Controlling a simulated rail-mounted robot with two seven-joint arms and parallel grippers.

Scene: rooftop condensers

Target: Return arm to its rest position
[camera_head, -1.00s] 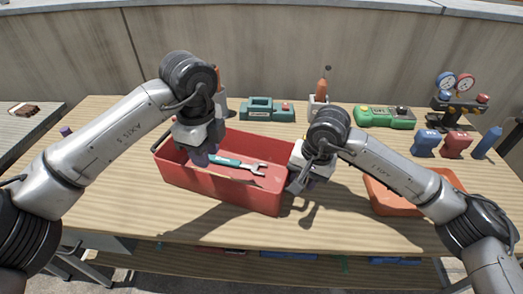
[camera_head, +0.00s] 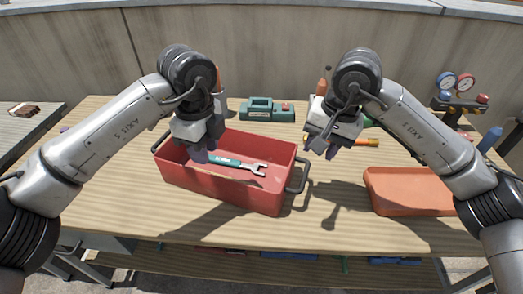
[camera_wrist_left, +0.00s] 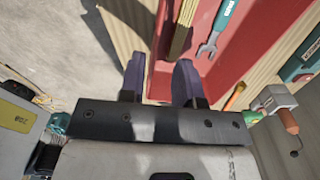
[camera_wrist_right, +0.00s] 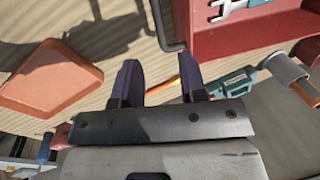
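My left gripper (camera_head: 203,153) is over the left part of the red toolbox (camera_head: 225,185). In the left wrist view its two purple fingers (camera_wrist_left: 160,78) stand apart, with the box's red wall showing beyond the gap. My right gripper (camera_head: 322,147) is in the air beyond the toolbox's right end, clear of its dark handle (camera_head: 299,176). In the right wrist view its fingers (camera_wrist_right: 159,82) are apart with nothing between them. A wrench with a teal handle (camera_head: 225,162) lies in the toolbox. A brass-coloured bar (camera_wrist_left: 182,28) shows beside it in the left wrist view.
An orange tray (camera_head: 405,208) stands at the right of the table. A green case (camera_head: 267,110) and a gauge set (camera_head: 458,97) stand at the back. The right gripper partly hides the tools behind it. Bare wood (camera_head: 330,215) lies between toolbox and tray.

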